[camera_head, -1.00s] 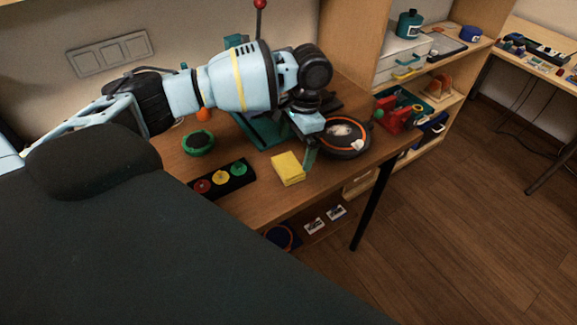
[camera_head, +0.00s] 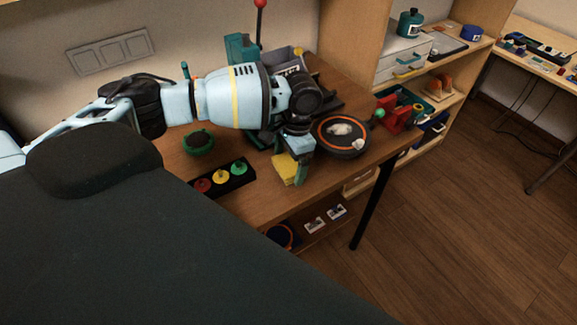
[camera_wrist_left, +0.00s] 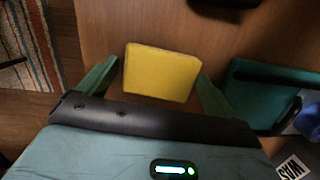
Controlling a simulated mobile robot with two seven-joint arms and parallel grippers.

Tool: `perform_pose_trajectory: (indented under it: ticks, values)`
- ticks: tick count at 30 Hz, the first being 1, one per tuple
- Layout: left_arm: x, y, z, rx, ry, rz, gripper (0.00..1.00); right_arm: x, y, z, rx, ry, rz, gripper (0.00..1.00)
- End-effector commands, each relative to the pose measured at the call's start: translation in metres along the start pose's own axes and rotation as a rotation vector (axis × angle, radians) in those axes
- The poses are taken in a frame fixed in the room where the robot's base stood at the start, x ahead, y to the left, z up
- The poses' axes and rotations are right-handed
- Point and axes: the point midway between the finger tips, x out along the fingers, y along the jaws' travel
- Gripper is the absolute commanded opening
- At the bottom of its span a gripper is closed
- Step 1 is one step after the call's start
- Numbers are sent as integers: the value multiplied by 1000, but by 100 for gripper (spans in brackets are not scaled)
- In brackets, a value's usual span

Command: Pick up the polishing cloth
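The polishing cloth, a yellow flat block-like piece (camera_head: 284,169), lies on the wooden table near its front edge. My left gripper (camera_head: 299,168) is over it in the head view and hides its right part. In the left wrist view the whole top of the cloth (camera_wrist_left: 162,72) shows between the two green fingers of the left gripper (camera_wrist_left: 154,90). These fingers are spread, one on each side of the cloth, with a gap on the left side; the gap on the right is narrow. My right gripper is in neither view.
A button box (camera_head: 224,178) with red, yellow and green buttons and a green round dish (camera_head: 199,142) stand left of the cloth. A dark round bowl with an orange rim (camera_head: 342,150) stands right. A red object (camera_head: 392,115) is farther right. The table's front edge is close.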

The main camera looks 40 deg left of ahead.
Motion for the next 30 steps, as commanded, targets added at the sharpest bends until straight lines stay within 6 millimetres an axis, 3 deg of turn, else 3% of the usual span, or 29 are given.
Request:
perform_pose_trajectory:
  ticks: [1, 8, 19, 28, 30]
  values:
    - [0, 0, 0, 0, 0, 0, 84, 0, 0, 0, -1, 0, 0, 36]
    - [0, 0, 0, 0, 0, 0, 55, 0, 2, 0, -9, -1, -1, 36]
    - [-5, 0, 0, 1, 1, 0, 55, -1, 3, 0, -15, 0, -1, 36]
    - [-38, 0, 5, 1, 3, -1, 55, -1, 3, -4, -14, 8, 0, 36]
    - [-37, 15, 10, 7, 1, 0, 55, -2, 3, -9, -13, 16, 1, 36]
